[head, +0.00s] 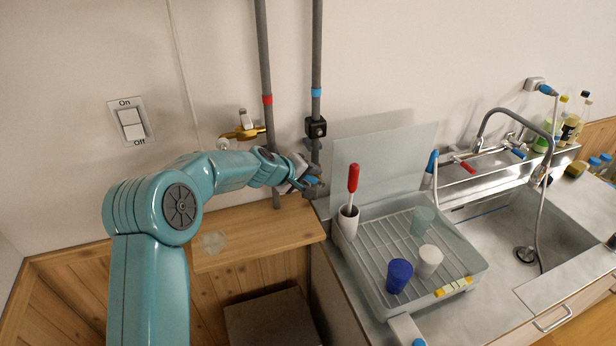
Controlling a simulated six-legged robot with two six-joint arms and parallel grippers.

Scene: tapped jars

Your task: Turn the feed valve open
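Two grey pipes run down the wall. The right pipe (316,50) has a blue band and a black fitting (316,128). The left pipe (264,60) has a red band, with a brass tap (242,133) beside it carrying a pale lever. I cannot tell for certain which fitting is the feed valve. My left gripper (308,181) is at the right pipe, below the black fitting, next to a small blue part (313,182). Its fingers are small and overlap the pipe and blue part, so its opening and any contact are unclear. My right gripper is not in view.
A wooden ledge (240,250) lies below my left forearm. To the right are a dish rack (445,262) with cups and a red-handled brush (353,178), then a steel sink (490,225) with a tap. An On/Off switch (131,123) is on the left wall.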

